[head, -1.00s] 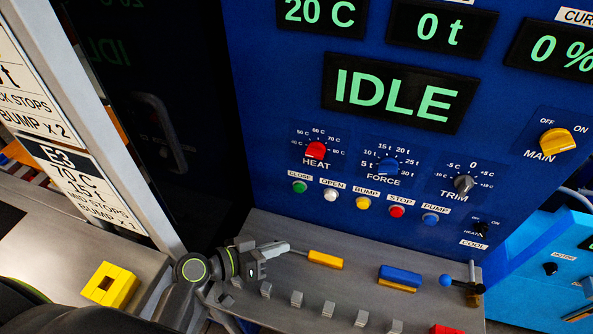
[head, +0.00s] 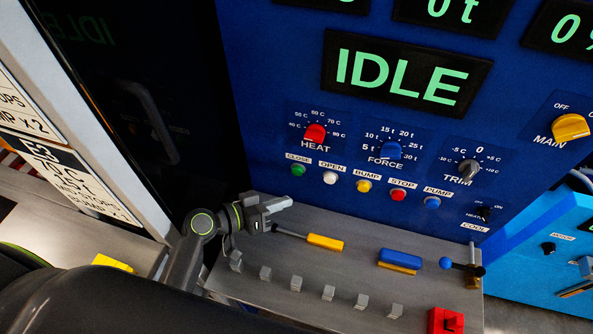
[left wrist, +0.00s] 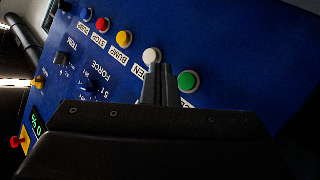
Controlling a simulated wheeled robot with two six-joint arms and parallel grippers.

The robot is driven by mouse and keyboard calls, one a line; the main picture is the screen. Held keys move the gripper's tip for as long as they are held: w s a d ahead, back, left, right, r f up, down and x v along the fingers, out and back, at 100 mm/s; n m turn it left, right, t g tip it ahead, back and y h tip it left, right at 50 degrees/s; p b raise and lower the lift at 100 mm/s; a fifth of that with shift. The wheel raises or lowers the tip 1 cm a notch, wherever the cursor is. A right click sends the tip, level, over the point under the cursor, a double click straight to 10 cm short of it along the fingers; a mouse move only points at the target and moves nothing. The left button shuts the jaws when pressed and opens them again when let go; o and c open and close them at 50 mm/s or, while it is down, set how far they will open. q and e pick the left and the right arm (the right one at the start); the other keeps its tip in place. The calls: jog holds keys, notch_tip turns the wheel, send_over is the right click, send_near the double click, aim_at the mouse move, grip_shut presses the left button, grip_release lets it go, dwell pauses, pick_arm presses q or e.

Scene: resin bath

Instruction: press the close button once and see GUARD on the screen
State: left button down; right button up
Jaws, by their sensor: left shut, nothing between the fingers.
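The green close button (head: 298,170) is at the left end of a row of buttons on the blue panel, under its CLOSE label. It also shows in the left wrist view (left wrist: 188,81), just right of my fingertips. The screen (head: 405,80) reads IDLE in green letters. My left gripper (head: 288,202) is shut and empty, below the close button and apart from it in the head view. In the left wrist view its fingers (left wrist: 158,80) overlap the white open button (left wrist: 152,56). My right gripper is not in view.
Yellow, red and blue buttons continue the row to the right. Below the panel, a grey ledge (head: 300,262) carries a yellow-handled tool (head: 325,242), a blue-and-yellow block (head: 400,259), several grey pegs and a red block (head: 445,320). A dark door stands to the left.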

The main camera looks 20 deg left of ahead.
aim_at(297, 170)
pick_arm(q)
jog(key=w+b, duration=0.1)
jog(key=w, duration=0.4)
jog(key=shift+w+d, duration=0.1)
jog(key=shift+w, duration=0.3)
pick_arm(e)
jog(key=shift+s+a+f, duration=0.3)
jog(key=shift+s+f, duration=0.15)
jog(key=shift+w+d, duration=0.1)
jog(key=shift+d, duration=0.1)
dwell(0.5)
pick_arm(q)
jog(key=shift+w, duration=0.1)
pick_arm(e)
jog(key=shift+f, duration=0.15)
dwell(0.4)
pick_arm(q)
jog(key=shift+w, duration=0.3)
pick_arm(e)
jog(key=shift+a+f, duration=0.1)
